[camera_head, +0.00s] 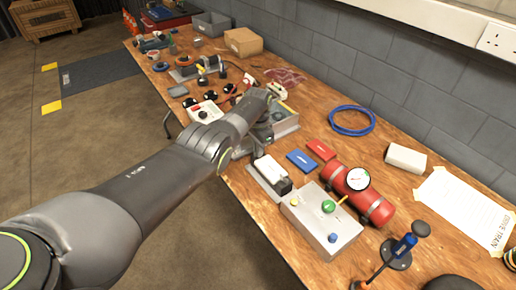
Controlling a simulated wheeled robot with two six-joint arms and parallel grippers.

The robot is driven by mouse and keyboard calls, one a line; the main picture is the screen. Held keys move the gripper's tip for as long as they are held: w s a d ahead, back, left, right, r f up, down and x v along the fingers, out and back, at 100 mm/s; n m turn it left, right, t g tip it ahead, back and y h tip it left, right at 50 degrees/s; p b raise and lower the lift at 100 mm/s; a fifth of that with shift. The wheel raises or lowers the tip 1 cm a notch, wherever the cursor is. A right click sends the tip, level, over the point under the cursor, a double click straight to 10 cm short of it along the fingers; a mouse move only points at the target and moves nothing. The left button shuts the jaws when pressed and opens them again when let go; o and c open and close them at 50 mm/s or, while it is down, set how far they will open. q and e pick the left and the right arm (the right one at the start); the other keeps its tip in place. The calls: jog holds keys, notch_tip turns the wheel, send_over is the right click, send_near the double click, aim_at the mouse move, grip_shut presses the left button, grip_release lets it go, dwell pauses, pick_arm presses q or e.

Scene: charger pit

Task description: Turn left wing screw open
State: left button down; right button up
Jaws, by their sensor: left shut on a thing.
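My left arm reaches in from the left over the front edge of the workbench. My left gripper (262,134) points down at the near left side of a grey box-like unit (288,126). The gripper is shut on a small part there, which I take to be the left wing screw. The screw itself is hidden behind the gripper and wrist, so its turn angle cannot be seen. My right gripper is not in view.
Close by on the wooden workbench (255,215) are a white-topped device (268,172), a grey box with coloured buttons (318,228) and a red cylinder with a gauge (372,205). A blue cable coil (352,120) lies behind. Cluttered parts stand farther left.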

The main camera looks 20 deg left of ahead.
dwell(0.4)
pick_arm(q)
jog(key=c, duration=1.6)
grip_release()
jog(key=shift+r, duration=0.3)
notch_tip(320, 180, up, 5)
jog(key=p, duration=0.3)
jog(key=shift+r, duration=0.1)
notch_tip(320, 180, up, 12)
jog(key=shift+f+b, duration=0.2)
jog(key=shift+b, duration=0.1)
